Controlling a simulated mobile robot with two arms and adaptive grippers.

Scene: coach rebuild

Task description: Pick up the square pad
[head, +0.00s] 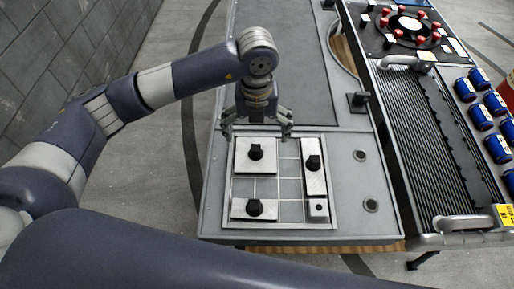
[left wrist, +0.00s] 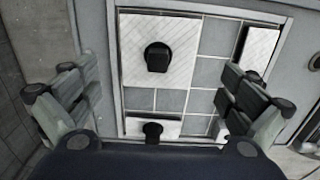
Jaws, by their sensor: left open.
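The large white square pad (head: 243,165) with a black knob (head: 256,152) lies in the upper left of a framed grid tray (head: 291,148) on the grey bench. In the left wrist view the pad (left wrist: 190,45) is near the top centre, its knob (left wrist: 157,57) upright in the middle. My left gripper (head: 257,130) is open and empty, above the tray's far edge and pointing down. In the left wrist view its fingers (left wrist: 155,92) stand wide apart, left and right of the pad's column. I cannot tell its exact height. My right gripper is not in view.
A tall pad (head: 314,187), a wide pad (head: 240,208) and a small square block (head: 318,209) share the tray. A ribbed conveyor (head: 425,130) and blue cans (head: 480,117) stand to the right. The bench behind the tray is mostly clear.

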